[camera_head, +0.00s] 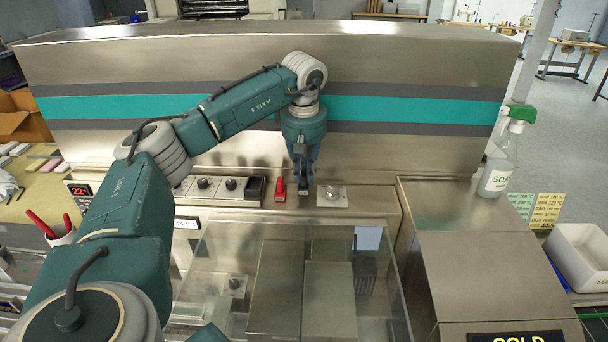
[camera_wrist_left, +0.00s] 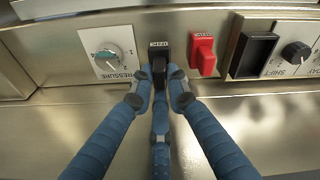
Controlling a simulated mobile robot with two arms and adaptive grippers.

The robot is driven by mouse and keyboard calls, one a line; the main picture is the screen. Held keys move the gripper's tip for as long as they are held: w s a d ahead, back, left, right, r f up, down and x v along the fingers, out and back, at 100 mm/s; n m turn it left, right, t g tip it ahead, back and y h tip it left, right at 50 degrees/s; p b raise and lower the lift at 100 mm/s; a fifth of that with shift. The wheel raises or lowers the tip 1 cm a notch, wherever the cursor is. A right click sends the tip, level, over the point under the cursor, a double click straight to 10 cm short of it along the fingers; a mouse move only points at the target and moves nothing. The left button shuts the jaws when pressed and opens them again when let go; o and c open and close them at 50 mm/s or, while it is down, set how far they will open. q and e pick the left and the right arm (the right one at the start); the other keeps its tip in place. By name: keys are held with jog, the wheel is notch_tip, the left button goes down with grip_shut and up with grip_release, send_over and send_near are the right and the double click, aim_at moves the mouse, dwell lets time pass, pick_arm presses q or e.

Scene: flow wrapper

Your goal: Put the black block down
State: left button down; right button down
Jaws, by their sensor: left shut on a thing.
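The black block (camera_wrist_left: 159,58) stands upright at the machine's front panel, under a small label, between the red block and the pressure knob. It also shows in the head view (camera_head: 304,189), just under my fingers. My left gripper (camera_head: 303,178) points down over it. In the left wrist view the fingertips (camera_wrist_left: 161,80) are closed around the block, one on each side, and the fingers partly hide its lower part. I cannot tell whether the block touches the panel. My right gripper is in neither view.
A red block (camera_head: 280,190) stands close beside the black one. A black rectangular recess or box (camera_head: 255,188) is beyond it, beside the knobs. The pressure knob (camera_head: 332,192) is on the other side. A clear cover (camera_head: 215,260) lies in front; a soap bottle (camera_head: 499,160) stands at right.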

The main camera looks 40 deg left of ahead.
pick_arm(q)
jog(key=shift+f, duration=0.6)
jog(key=shift+w+f, duration=0.1)
jog(key=shift+f, duration=0.25)
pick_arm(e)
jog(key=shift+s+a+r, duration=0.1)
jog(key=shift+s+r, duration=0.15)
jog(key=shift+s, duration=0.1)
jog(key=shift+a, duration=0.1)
pick_arm(q)
jog(key=shift+f, duration=0.1)
jog(key=c, duration=1.7)
grip_release()
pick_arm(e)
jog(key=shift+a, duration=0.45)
